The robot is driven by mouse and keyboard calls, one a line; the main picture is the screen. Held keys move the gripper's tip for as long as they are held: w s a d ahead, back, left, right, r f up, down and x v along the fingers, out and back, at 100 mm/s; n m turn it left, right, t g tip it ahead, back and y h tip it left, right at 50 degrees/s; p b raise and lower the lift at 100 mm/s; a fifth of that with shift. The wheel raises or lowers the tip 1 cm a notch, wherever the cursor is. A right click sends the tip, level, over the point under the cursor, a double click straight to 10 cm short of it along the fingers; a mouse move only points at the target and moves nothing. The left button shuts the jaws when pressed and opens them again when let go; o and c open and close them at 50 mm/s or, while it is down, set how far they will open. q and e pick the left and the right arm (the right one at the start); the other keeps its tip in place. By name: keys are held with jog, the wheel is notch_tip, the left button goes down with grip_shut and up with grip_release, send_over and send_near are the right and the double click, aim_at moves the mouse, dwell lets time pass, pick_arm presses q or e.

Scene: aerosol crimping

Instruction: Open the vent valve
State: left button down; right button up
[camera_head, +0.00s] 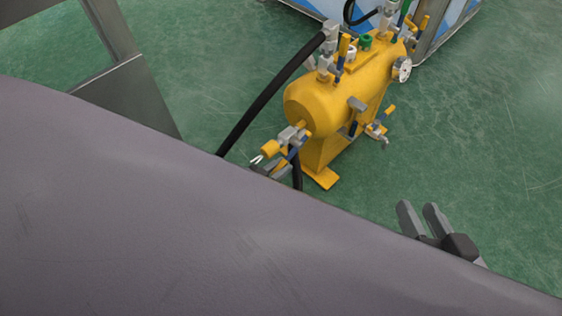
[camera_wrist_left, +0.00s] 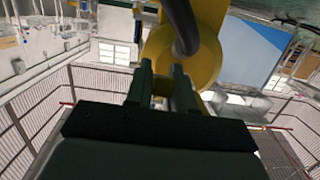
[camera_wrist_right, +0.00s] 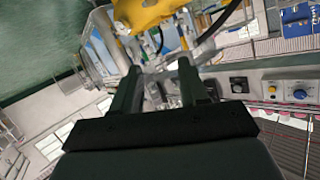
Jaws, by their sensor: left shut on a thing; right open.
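A yellow tank (camera_head: 340,95) with several valves stands on the green floor. A valve (camera_head: 290,137) with a yellow part and a blue part is at its near end; I cannot tell for certain that it is the vent valve. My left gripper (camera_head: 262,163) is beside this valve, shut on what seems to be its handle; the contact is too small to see. In the left wrist view, its fingers (camera_wrist_left: 161,80) stand before the yellow tank and a black hose. My right gripper (camera_head: 418,214) is open and empty, right of the tank and apart from it.
A black hose (camera_head: 270,100) runs from the tank top down to the left. More valves (camera_head: 370,127) and a gauge (camera_head: 403,68) are on the tank's right side. A large grey-mauve surface hides the lower left. Green floor (camera_head: 490,120) is clear on the right.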

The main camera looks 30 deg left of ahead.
pick_arm(q)
jog(key=shift+s+r+g+p, duration=0.1)
jog(key=shift+r+g+p, duration=0.35)
jog(key=shift+p, duration=0.2)
jog(key=shift+f, duration=0.1)
pick_arm(e)
jog(key=shift+w+a+r+m+g+y, duration=0.1)
jog(key=shift+a+m+g+y, duration=0.1)
jog(key=shift+a, duration=0.2)
jog(key=shift+a+r+m+g+y, duration=0.1)
jog(key=shift+a+g, duration=0.1)
jog(key=shift+a, duration=0.15)
pick_arm(q)
jog(key=c, duration=1.1)
grip_release()
jog(key=shift+o, duration=0.2)
jog(key=shift+a, duration=0.1)
jog(key=shift+a, duration=0.1)
